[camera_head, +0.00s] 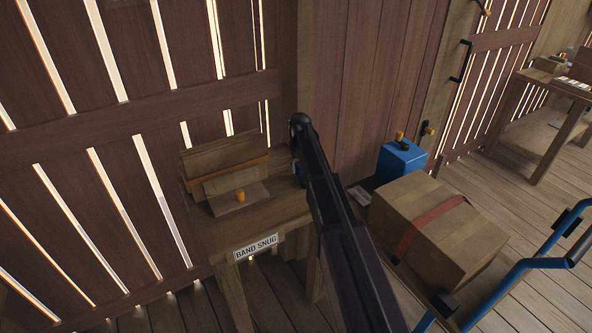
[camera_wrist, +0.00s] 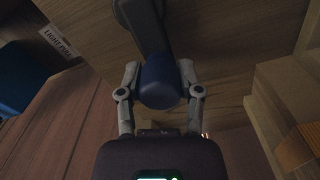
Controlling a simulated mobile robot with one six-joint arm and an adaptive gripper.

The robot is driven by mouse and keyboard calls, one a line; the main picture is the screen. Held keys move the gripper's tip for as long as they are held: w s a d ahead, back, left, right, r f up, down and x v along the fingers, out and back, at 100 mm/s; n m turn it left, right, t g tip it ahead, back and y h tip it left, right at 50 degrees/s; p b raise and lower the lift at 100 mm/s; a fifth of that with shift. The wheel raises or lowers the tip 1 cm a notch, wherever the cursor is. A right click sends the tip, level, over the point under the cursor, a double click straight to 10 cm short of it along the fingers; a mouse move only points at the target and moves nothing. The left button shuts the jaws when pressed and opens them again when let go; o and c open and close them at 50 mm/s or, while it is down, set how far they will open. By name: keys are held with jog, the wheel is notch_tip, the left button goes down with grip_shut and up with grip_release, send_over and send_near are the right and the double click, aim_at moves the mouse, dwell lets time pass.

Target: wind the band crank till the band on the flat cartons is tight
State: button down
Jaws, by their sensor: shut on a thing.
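The flat cartons (camera_head: 222,152) stand on a small wooden bench (camera_head: 270,212) in the head view, with an orange-brown band (camera_head: 228,179) across them. Their edge and band also show at the right of the wrist view (camera_wrist: 275,103). A "BAND SNUG" label (camera_head: 256,247) is on the bench front. In the wrist view my gripper (camera_wrist: 160,88) is shut on the dark blue knob (camera_wrist: 161,74) of the band crank, whose dark arm (camera_wrist: 140,22) runs up out of the picture. I cannot tell how tight the band is.
A block with an orange peg (camera_head: 240,195) sits before the cartons. A plank wall (camera_head: 75,130) stands close behind the bench.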

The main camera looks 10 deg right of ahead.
jog(key=d+m, duration=0.1)
jog(key=m, duration=0.1)
jog(key=d+m, duration=0.1)
jog(key=m, duration=0.1)
jog(key=shift+m, duration=0.4)
jog(key=shift+s+d+m, duration=0.15)
jog(key=shift+d+m, duration=0.25)
jog(key=shift+m, duration=0.45)
jog(key=shift+s+d+m, duration=0.1)
jog(key=shift+d+m, duration=0.25)
jog(key=shift+m, duration=0.5)
jog(key=shift+c, duration=1.3)
grip_release()
